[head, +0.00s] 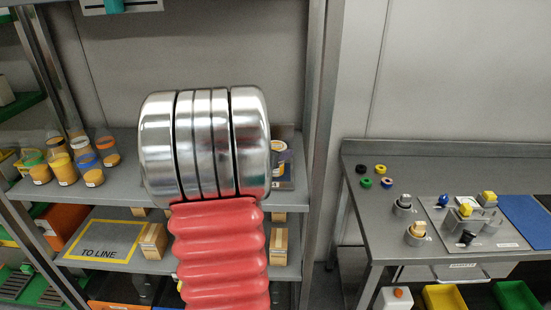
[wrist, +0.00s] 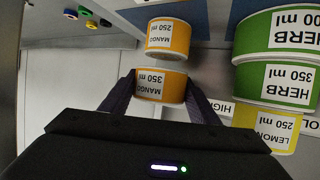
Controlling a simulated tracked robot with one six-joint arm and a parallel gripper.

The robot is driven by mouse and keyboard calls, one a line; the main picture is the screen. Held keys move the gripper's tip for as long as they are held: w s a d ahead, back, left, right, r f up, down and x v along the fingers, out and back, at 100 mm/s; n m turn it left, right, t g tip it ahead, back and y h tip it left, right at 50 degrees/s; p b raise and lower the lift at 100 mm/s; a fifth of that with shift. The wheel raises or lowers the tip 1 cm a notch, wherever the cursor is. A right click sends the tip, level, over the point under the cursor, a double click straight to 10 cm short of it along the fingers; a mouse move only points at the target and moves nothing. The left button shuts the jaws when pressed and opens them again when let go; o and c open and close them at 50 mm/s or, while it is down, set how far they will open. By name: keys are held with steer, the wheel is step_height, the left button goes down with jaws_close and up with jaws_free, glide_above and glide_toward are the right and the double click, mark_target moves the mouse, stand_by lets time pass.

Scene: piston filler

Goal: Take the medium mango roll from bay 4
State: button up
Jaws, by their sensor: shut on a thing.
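In the wrist view an orange roll (wrist: 160,86) labelled MANGO 350 ml sits between the two dark fingers of my gripper (wrist: 160,92). The fingers are shut on its sides. A smaller orange roll (wrist: 168,38) labelled MANGO 250 ml is just above it in the picture. In the head view my arm covers most of the shelf there. A partly hidden round item (head: 280,147) shows at the arm's right edge; I cannot tell which roll it is. My gripper is hidden in the head view.
Right of the fingers in the wrist view are green HERB rolls (wrist: 277,82) and a yellow LEMON roll (wrist: 266,125). In the head view, filled jars (head: 63,168) stand on the left shelf, cartons (head: 153,241) below, and a grey bench (head: 385,225) at right.

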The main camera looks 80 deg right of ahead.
mark_target(275, 146)
step_height(275, 146, up, 8)
steer(key=shift+r, duration=0.1)
stand_by(0.7)
steer(key=shift+w, duration=0.1)
